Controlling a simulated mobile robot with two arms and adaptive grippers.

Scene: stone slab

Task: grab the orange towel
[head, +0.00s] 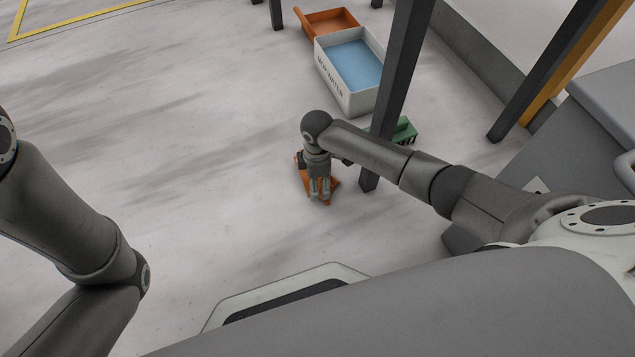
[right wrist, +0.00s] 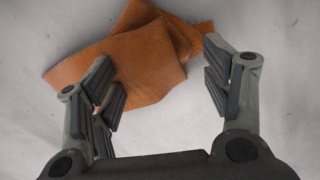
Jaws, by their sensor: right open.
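The orange towel (head: 331,185) lies crumpled and folded on the pale floor, partly hidden under my right gripper in the head view. In the right wrist view the towel (right wrist: 145,62) lies ahead of and between the fingers, with one flap reaching left past the left finger. My right gripper (head: 320,192) points down over the towel; its fingers also show in the right wrist view (right wrist: 163,88), spread apart with nothing held between them. I cannot tell whether the fingertips touch the towel. My left arm shows at the left edge of the head view, but its gripper is out of view.
A dark table leg (head: 397,85) stands just right of my right gripper, with a green crate (head: 405,130) behind it. A white bin (head: 349,98) marked "MOP WATER" holds blue water; an orange tray (head: 327,24) sits beyond it. The floor to the left is clear.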

